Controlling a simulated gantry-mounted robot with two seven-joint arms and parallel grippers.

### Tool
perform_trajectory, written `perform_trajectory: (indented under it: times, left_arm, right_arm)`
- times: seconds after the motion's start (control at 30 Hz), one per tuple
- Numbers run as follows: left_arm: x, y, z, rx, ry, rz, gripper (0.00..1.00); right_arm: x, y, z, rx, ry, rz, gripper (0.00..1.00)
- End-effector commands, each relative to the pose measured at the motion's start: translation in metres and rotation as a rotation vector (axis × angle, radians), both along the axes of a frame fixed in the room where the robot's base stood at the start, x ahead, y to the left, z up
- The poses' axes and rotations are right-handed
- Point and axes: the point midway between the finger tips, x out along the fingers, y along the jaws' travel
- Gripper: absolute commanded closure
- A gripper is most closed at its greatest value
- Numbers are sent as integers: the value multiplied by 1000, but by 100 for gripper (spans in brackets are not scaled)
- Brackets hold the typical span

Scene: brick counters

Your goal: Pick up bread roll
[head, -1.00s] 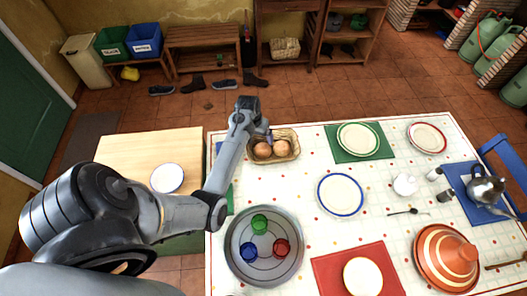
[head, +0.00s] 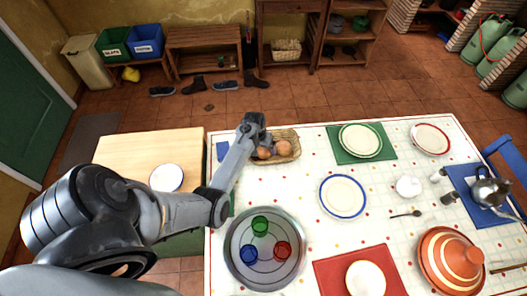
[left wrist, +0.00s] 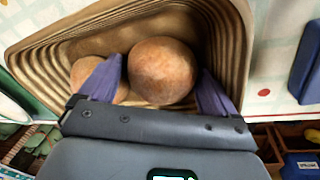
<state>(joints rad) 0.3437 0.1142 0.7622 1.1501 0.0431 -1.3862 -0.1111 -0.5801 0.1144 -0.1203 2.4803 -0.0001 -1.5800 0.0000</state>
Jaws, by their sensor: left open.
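Two round brown bread rolls lie in a wicker basket (head: 292,138) at the back left of the table. The right-hand roll (head: 284,148) shows clear of my arm in the head view; the left one (head: 264,153) is partly covered by my arm. In the left wrist view, my left gripper (left wrist: 158,90) is open, its purple fingers on either side of one roll (left wrist: 162,71). Its left finger overlaps the other roll (left wrist: 92,75) in the picture. I cannot tell whether the fingers touch either roll. My right gripper is not in view.
A round grey tray (head: 240,276) with green, blue and red glasses stands nearer on the table. Plates lie to the right, including a blue-rimmed one (head: 343,195). The basket's ridged walls (left wrist: 236,50) rise close around the fingers.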

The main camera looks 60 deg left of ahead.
Motion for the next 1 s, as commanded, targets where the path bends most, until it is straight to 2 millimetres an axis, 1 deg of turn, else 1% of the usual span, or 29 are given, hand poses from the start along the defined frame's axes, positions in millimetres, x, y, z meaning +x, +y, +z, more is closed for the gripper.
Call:
perform_trajectory:
  times: [0.03, 0.2, 0.47, 0.5, 0.77, 0.87, 1.0]
  left_arm:
    - [-1, -1, -4, -2, 3, -2, 7]
    - [-2, -2, -5, -3, 4, -2, 7]
    - [-2, -3, -6, -5, 5, -3, 48]
    - [-2, -3, -6, -5, 5, -3, 49]
    - [-2, -4, -5, -7, 6, -4, 49]
    - [-2, -4, -2, -6, 6, -3, 49]
    - [-2, -3, 10, -4, 5, -3, 50]
  right_arm:
    - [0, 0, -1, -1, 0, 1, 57]
    - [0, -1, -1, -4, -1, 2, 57]
    - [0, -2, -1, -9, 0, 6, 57]
    - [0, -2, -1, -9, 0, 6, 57]
    - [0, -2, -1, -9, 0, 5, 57]
    - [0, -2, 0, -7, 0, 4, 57]
    - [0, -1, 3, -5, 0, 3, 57]
